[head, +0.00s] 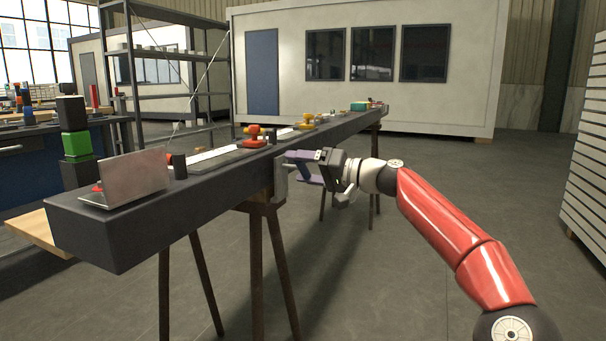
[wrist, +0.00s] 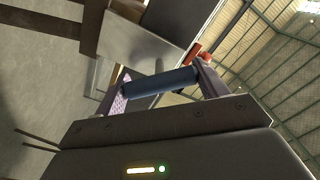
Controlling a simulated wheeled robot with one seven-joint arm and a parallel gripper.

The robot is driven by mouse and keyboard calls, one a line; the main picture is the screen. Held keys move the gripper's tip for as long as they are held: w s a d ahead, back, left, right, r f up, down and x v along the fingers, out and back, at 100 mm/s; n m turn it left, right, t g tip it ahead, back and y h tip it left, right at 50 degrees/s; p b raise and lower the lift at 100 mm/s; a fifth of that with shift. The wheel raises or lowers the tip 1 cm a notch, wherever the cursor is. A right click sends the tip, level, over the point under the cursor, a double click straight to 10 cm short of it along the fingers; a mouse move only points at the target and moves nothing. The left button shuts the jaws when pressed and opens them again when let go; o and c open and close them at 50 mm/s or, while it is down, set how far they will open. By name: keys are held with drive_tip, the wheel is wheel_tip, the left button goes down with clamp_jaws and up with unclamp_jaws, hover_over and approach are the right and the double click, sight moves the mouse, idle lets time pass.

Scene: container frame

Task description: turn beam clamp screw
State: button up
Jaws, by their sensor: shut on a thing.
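The beam clamp (head: 280,183) is a light grey bracket on the right side of the long dark beam (head: 100,224); in the wrist view its grey plate (wrist: 142,48) is close ahead. My gripper (head: 302,168) is at the clamp, reaching in from the right. In the wrist view, my gripper (wrist: 162,84) has one finger at each end of a dark blue bar, the clamp screw handle (wrist: 163,82), and is shut on it. The screw's thread cannot be made out. In the head view the handle is largely hidden by the fingers.
The beam rests on brown trestle legs (head: 256,270). On it stand a laptop (head: 135,180), a red-handled item (head: 254,136) and several small things. A workbench (head: 40,165) is at the left. The floor (head: 400,290) around my arm is clear.

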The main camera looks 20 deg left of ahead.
drive_tip(key=n+b, duration=0.1)
drive_tip(key=n, duration=0.3)
drive_tip(key=shift+f, duration=0.2)
drive_tip(key=shift+n+b, duration=0.45)
drive_tip(key=shift+n, duration=1.35)
drive_tip(key=o, duration=0.9)
drive_tip(key=shift+r, duration=0.1)
drive_tip(key=d+b, duration=0.2)
drive_tip(key=d, duration=0.5)
drive_tip(key=shift+s+d, duration=0.3)
drive_tip(key=shift+d, duration=0.1)
